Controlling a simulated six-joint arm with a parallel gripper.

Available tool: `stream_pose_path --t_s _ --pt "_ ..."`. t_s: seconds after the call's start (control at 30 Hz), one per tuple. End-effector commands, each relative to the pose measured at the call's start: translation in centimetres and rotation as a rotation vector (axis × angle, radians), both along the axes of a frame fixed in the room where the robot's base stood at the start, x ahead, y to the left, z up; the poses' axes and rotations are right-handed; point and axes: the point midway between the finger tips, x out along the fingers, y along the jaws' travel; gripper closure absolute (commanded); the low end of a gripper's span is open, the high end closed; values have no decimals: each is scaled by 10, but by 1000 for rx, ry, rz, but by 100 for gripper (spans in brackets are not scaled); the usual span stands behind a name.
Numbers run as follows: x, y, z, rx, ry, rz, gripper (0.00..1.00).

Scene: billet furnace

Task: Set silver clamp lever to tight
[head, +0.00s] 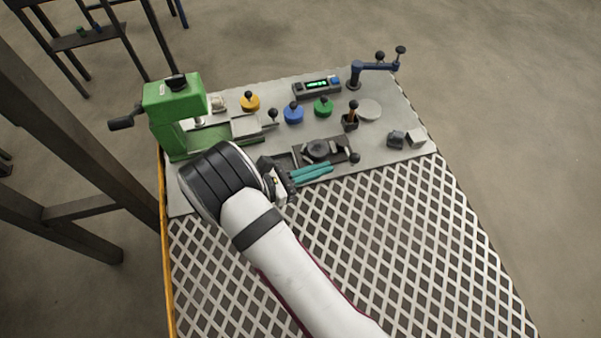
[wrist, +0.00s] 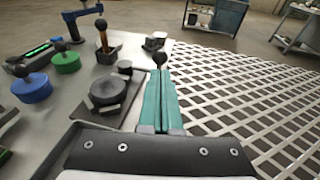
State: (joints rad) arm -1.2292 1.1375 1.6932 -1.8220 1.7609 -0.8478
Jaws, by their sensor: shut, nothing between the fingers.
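A dark clamp fixture (head: 283,161) with a round dark disc (head: 318,149) lies on the plate. A black ball knob (head: 354,157) stands at its right end; the lever arm under it is hardly visible. In the wrist view the knob (wrist: 159,59) appears just beyond my fingertips, and the disc (wrist: 107,92) is to their left. A second black knob (head: 272,114) is beside the pale grey vise (head: 244,126). I cannot tell which knob belongs to the silver lever. My gripper (head: 332,167) is shut and empty, its teal fingers together along the fixture's near side, short of the right knob.
A green press (head: 174,108) stands at the left. Yellow (head: 250,102), blue (head: 293,114) and green (head: 323,106) knobbed discs, a display box (head: 316,88) and a blue crank (head: 375,67) stand behind the fixture. Small blocks (head: 396,139) are at the right. The lattice deck (head: 400,240) in front is clear.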

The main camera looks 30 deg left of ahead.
Motion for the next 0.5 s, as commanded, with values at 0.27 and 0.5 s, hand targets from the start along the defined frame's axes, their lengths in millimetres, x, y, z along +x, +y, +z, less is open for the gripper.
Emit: stream_pose_path --t_s 0.27,0.5 --pt "35 -24 -9 -1 2 -3 100" --pt "41 -28 -10 1 1 0 100"
